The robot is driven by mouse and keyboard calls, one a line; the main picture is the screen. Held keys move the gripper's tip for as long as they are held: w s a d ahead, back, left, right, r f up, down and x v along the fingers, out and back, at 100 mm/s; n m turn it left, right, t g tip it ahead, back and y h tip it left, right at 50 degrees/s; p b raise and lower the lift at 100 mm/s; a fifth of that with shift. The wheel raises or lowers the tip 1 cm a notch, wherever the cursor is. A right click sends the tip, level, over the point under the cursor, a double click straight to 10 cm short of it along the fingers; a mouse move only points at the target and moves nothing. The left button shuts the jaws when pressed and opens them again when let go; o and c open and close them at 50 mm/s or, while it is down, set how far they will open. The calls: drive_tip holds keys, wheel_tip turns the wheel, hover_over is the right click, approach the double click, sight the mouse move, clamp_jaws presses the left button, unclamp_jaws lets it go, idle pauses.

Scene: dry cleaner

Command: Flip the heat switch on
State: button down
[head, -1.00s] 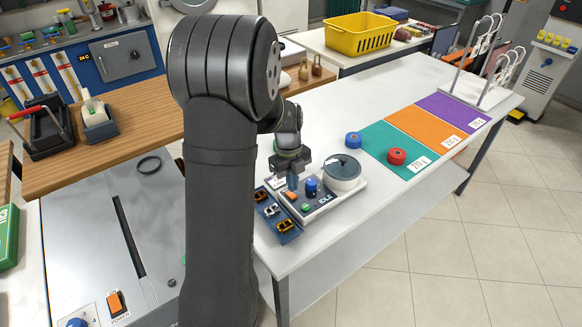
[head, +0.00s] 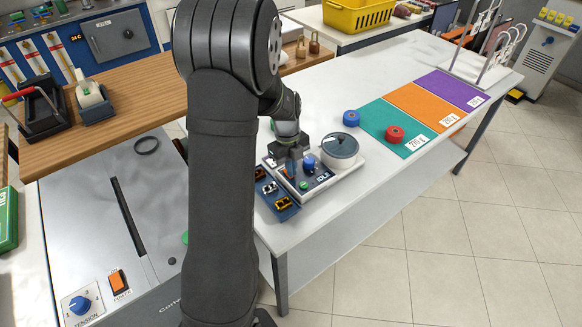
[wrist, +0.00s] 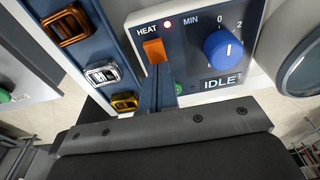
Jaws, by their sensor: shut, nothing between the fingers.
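The heat switch (wrist: 154,50) is an orange rocker beside the word HEAT on the blue control panel (wrist: 190,22) of a small white machine. In the head view my gripper (head: 291,174) is down over the panel and hides most of the switch. The panel's display (wrist: 220,84) reads IDLE.
A blue dial (wrist: 223,48) marked MIN sits right of the switch, close to my fingers. A green button (wrist: 179,87) is partly hidden behind them. A round lidded pot (head: 340,150) stands at the right. A tray of metal clips (head: 270,188) lies at the left.

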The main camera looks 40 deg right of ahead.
sight(285, 170)
drive_tip(key=shift+w, duration=0.8)
drive_tip(key=shift+r, duration=0.1)
wheel_tip(285, 170, up, 14)
drive_tip(key=w, duration=0.1)
drive_tip(key=shift+w, duration=0.3)
drive_tip(key=shift+s, duration=0.65)
